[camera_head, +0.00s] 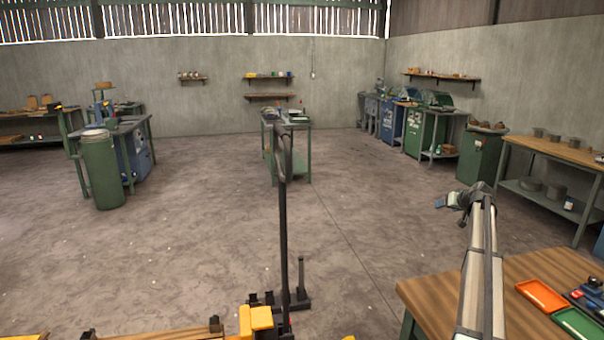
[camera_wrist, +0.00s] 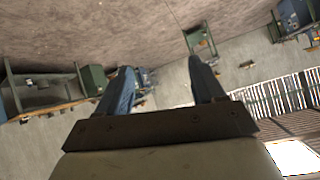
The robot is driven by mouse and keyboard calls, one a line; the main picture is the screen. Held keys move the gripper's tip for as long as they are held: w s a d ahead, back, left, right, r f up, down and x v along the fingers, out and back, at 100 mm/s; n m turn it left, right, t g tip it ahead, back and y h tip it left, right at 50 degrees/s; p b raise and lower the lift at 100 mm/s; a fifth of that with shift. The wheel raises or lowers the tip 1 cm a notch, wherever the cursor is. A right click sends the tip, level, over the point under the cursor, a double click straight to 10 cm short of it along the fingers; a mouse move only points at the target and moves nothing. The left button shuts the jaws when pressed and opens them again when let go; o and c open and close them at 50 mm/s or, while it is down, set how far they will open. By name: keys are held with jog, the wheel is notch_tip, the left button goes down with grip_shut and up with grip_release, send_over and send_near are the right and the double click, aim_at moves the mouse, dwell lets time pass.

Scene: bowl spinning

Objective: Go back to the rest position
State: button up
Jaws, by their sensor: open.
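My gripper (camera_wrist: 160,84) shows in the wrist view with its two blue fingers apart and nothing between them. The wrist view looks out over the workshop at a tilt, with floor, benches and windows behind the fingers. In the head view my arm rises at the right, beside and above the wooden table (camera_head: 425,300), and my gripper (camera_head: 440,202) is at its upper end, small and clear of the table. No object is in it.
An orange tray (camera_head: 542,295) and a green tray (camera_head: 580,325) lie on the table at the lower right. A green bin (camera_head: 102,172) stands at the left, a bench (camera_head: 560,150) at the right. A dark post (camera_head: 283,220) stands in the middle. Much floor (camera_head: 200,240) is open.

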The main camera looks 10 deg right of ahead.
jog(key=w+a+f+m+t, duration=0.1)
jog(key=w+a+f, duration=0.1)
jog(key=w+a, duration=0.35)
jog(key=w+a+f+m, duration=0.1)
jog(key=w+a+f, duration=0.15)
jog(key=a, duration=0.65)
jog(key=w+a+f+t, duration=0.1)
jog(key=w+a, duration=0.4)
jog(key=a, duration=0.2)
jog(key=s+a+f+g+y, duration=0.1)
jog(key=s+a+f, duration=0.3)
jog(key=a+f, duration=0.4)
jog(key=s+a+f+g+y, duration=0.15)
jog(key=s+a+f, duration=0.35)
jog(key=f, duration=0.5)
jog(key=s+a+f+g+y, duration=0.1)
jog(key=s+a+f+g, duration=0.1)
jog(key=a+f, duration=0.65)
jog(key=s+a+f+n+g, duration=0.2)
jog(key=s+a+f+g, duration=0.35)
jog(key=s+f, duration=0.75)
jog(key=s+a+f+n+g, duration=0.1)
jog(key=s+a+f+g, duration=0.1)
jog(key=s+a+f, duration=1.05)
jog(key=s+n+g+h, duration=0.2)
jog(key=s+g, duration=0.5)
jog(key=s, duration=3.3)
jog(key=shift+s+f+n, duration=0.15)
jog(key=shift+f+n, duration=0.25)
jog(key=shift+f, duration=0.05)
